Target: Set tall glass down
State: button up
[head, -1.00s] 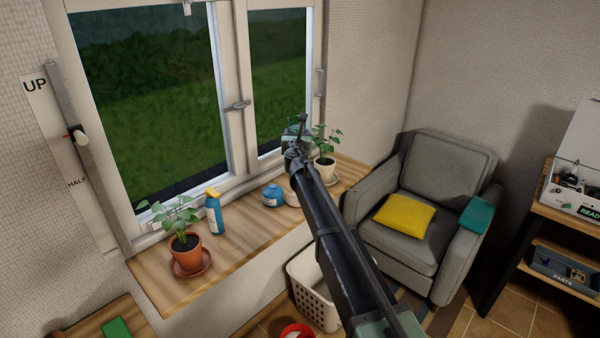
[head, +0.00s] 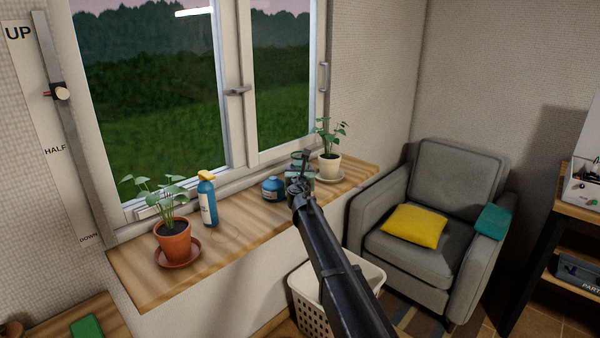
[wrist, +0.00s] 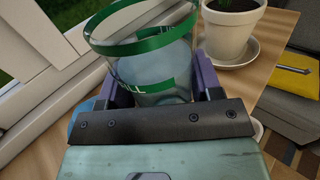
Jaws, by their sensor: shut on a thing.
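In the head view my gripper (head: 301,180) is over the wooden windowsill (head: 245,232), between a blue jar and the right potted plant. Only a small greenish part of the glass (head: 298,157) shows there, behind the gripper. Whether its base touches the sill is hidden.
The blue jar (head: 272,189) is just left of my gripper, and the white-potted plant (head: 329,165) on a saucer is close on the right. A blue bottle (head: 207,203) and a terracotta-potted plant (head: 173,240) stand farther left. The front middle of the sill is clear.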

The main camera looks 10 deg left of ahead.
jog(key=shift+f, duration=0.75)
jog(key=shift+r, duration=0.25)
jog(key=shift+f, duration=0.2)
jog(key=o, duration=1.2)
